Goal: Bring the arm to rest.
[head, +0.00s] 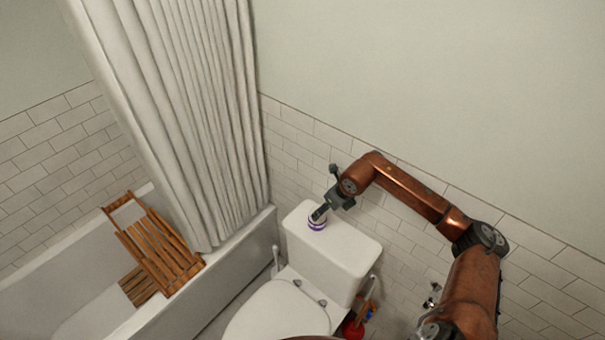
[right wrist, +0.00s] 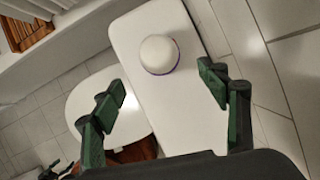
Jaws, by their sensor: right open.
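My right arm (head: 410,195) reaches in from the right in the head view. Its gripper (head: 320,215) is above the toilet tank, close to a small white and purple item (head: 317,223) standing on the tank lid. In the right wrist view the gripper (right wrist: 165,95) is open, with its two green-padded fingers apart. The round white top of the item (right wrist: 160,54) shows beyond and between the fingertips, with a purple rim. Nothing is held between the fingers.
The white toilet tank lid (head: 350,250) is otherwise bare. The toilet seat (head: 275,315) lies in front. A bathtub (head: 235,250) with a wooden rack (head: 160,250) and a curtain (head: 190,120) is at left. A tiled wall (head: 400,235) stands close behind the tank. A red object (head: 352,330) is beside the toilet.

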